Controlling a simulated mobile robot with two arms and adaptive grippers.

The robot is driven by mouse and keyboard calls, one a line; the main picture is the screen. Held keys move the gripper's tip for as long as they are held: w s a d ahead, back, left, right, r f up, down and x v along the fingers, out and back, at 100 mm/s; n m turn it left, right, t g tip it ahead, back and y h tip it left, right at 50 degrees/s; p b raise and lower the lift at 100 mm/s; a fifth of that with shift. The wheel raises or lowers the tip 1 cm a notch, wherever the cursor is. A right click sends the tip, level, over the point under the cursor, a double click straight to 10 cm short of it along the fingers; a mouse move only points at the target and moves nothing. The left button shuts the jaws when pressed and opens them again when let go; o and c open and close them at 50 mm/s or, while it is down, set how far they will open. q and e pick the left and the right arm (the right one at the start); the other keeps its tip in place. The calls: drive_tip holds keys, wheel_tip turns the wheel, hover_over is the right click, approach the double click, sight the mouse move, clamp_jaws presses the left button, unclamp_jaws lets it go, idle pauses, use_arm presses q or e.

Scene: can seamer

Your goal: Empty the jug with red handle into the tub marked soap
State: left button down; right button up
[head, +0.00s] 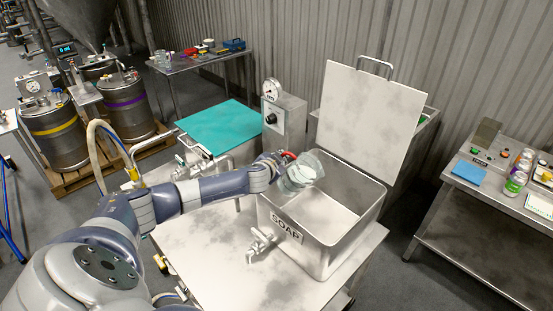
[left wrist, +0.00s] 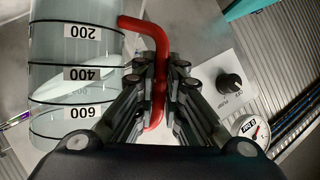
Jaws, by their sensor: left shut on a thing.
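The clear jug (head: 302,174) is over the back left part of the open metal tub marked SOAP (head: 333,257), and looks tilted. My left gripper (head: 283,159) is shut on its red handle, beside the jug. The left wrist view shows the jug (left wrist: 76,62) with black measuring marks, and the red handle (left wrist: 160,45) between the fingers of my left gripper (left wrist: 159,75). I cannot tell how much liquid is in the jug. No stream of liquid shows. The tub's pale inside floor is visible. My right gripper is not in view.
The tub's lid (head: 367,125) stands raised behind it. A tap (head: 262,245) sticks out of the tub's front. A dial box (head: 284,122) and a teal-covered tank (head: 220,127) stand at the back left. A side table (head: 465,225) with cans is at the right.

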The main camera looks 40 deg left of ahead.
sight(284, 154)
use_arm(q)
drive_tip(key=shift+w+r, duration=0.1)
drive_tip(key=shift+r, duration=0.1)
drive_tip(key=shift+d+r+m+y, duration=0.2)
drive_tip(key=shift+r+m+y, duration=0.1)
drive_tip(key=shift+r, duration=0.4)
drive_tip(key=shift+d+r+m+y, duration=0.2)
drive_tip(key=shift+r+m+y, duration=0.1)
drive_tip(key=shift+r, duration=0.35)
drive_tip(key=shift+d+r+m+y, duration=0.25)
drive_tip(key=shift+r+m, duration=0.05)
drive_tip(key=shift+r, duration=0.3)
drive_tip(key=shift+d+r+m+y, duration=0.25)
drive_tip(key=shift+r+m, duration=0.05)
drive_tip(key=shift+r, duration=0.25)
drive_tip(key=shift+a, duration=0.1)
